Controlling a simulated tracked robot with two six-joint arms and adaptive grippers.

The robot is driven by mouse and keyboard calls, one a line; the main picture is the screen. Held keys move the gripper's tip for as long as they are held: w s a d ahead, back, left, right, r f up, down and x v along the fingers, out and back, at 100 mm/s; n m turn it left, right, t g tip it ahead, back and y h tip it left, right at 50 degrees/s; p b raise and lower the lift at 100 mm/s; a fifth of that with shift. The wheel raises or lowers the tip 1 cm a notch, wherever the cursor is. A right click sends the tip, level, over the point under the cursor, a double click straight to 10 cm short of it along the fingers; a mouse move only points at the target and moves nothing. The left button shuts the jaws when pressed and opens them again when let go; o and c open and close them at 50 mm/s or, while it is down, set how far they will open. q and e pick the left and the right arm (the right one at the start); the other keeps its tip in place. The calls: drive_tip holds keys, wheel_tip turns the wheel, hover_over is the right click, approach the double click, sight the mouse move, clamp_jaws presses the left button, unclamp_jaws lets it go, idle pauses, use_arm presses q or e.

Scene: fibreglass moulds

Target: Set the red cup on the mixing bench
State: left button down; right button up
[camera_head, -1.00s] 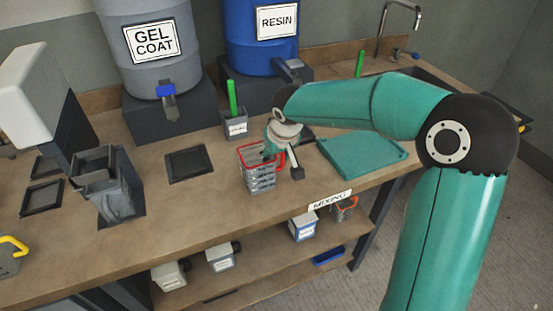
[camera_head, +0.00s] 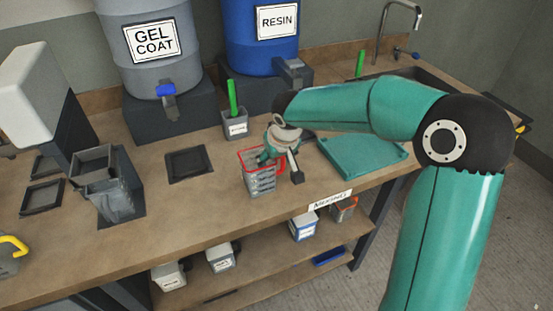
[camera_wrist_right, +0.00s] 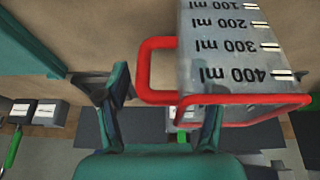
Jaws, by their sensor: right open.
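The red cup (camera_head: 262,181) is a grey measuring cup with a red rim and red handle. It stands upright on the wooden mixing bench (camera_head: 205,222), behind the MIXING label (camera_head: 330,199). In the right wrist view the cup (camera_wrist_right: 235,50) shows its ml marks upside down. My right gripper (camera_head: 272,158) is at the cup's rim on its handle side. In the wrist view my right gripper (camera_wrist_right: 160,105) is open, with the red handle reaching in between its spread fingers. Whether a finger touches the cup I cannot tell. My left gripper is out of view.
A teal tray (camera_head: 362,152) lies right of the cup. A dark square pad (camera_head: 188,165) lies to its left. A grey holder with a green stick (camera_head: 235,125) stands behind. Gel coat (camera_head: 150,45) and resin (camera_head: 262,38) drums stand at the back. Small containers (camera_head: 221,258) sit on the lower shelf.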

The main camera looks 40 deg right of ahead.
drive_tip(key=v, duration=1.2)
drive_tip(key=shift+s, duration=0.1)
